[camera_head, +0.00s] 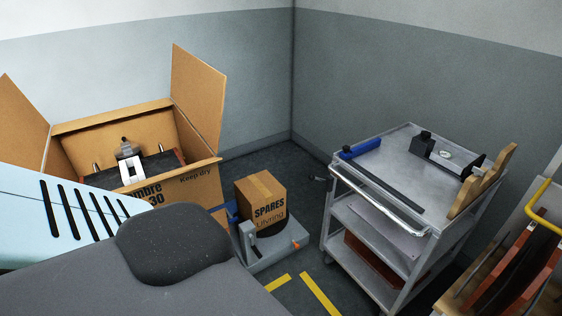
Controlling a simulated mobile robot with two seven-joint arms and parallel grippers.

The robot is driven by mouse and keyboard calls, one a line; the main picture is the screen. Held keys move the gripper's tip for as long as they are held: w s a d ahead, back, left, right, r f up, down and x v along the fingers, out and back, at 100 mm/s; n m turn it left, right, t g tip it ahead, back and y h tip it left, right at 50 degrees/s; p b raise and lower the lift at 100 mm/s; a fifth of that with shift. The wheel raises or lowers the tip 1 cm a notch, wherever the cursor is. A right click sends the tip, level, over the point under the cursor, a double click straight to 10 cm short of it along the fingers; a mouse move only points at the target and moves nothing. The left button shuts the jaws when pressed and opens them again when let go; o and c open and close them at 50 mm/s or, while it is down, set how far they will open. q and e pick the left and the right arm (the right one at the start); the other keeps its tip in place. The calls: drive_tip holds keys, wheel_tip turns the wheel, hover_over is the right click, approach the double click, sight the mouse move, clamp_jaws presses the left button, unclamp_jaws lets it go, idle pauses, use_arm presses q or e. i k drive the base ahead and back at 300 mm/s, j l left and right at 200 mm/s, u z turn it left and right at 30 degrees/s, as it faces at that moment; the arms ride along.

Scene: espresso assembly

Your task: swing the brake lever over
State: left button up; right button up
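No part is plainly recognisable as the brake lever. A grey low unit (272,251) stands on the floor near the middle, with a small dark and white upright part (253,243) on its near side and a small orange tip (296,244) at its right. These are too small to tell whether either is the lever or how it is set. A cardboard box marked SPARES (262,200) stands on or just behind the unit and hides part of it. Neither of my grippers is in view.
An open carton (197,185) at left holds a metal and black device (130,165). A grey trolley (395,165) at right carries a blue-handled tool (360,148), a gauge unit (444,154) and a wooden rack (483,182). Yellow strips (320,293) mark the floor between.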

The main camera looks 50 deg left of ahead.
sight(311, 177)
drive_tip(key=u, duration=1.25)
